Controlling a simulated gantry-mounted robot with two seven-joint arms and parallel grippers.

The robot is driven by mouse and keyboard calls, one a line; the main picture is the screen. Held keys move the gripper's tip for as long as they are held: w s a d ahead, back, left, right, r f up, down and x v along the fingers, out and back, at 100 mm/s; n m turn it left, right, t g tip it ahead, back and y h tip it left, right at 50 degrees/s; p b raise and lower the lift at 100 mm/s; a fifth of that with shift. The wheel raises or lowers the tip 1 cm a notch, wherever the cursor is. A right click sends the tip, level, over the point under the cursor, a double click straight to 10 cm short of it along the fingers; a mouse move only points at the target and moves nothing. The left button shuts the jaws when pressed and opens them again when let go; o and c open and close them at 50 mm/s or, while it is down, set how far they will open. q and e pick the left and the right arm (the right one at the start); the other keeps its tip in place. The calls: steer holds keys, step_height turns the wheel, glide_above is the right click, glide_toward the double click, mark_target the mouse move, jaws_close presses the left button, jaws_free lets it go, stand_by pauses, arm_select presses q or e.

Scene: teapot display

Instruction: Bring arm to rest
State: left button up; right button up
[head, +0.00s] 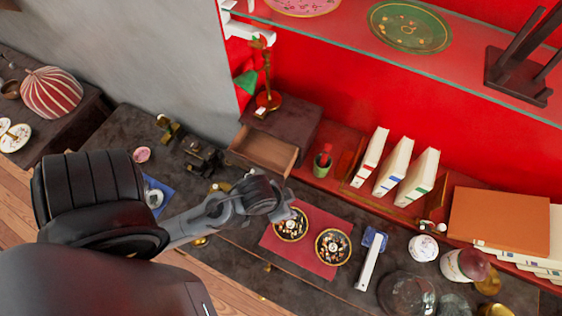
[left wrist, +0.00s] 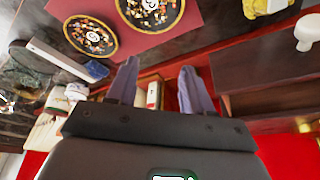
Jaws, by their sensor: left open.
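My left arm comes in from the left in the head view. Its left gripper (head: 290,213) hangs over the back edge of the red mat (head: 273,241), close to the left black patterned plate (head: 291,226), and covers part of that plate. In the left wrist view, the two fingers of the left gripper (left wrist: 160,82) stand apart with nothing between them. Both black plates show beyond the fingers there, the upper one (left wrist: 150,12) and the left one (left wrist: 90,36). Whether the fingers touch anything below cannot be told. My right gripper is not in view.
An open wooden drawer (head: 265,152) sits just behind the gripper. White books (head: 393,165) stand on the red shelf, and a glass shelf (head: 400,60) runs above. A white-handled brush (head: 370,262) and jars (head: 463,266) lie right of the mat. A striped dome (head: 50,92) stands far left.

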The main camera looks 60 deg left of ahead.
arm_select(q)
steer(key=shift+s+a+r+g, duration=0.1)
steer(key=shift+s+g, duration=0.3)
steer(key=shift+s, duration=0.3)
steer(key=shift+r, duration=0.1)
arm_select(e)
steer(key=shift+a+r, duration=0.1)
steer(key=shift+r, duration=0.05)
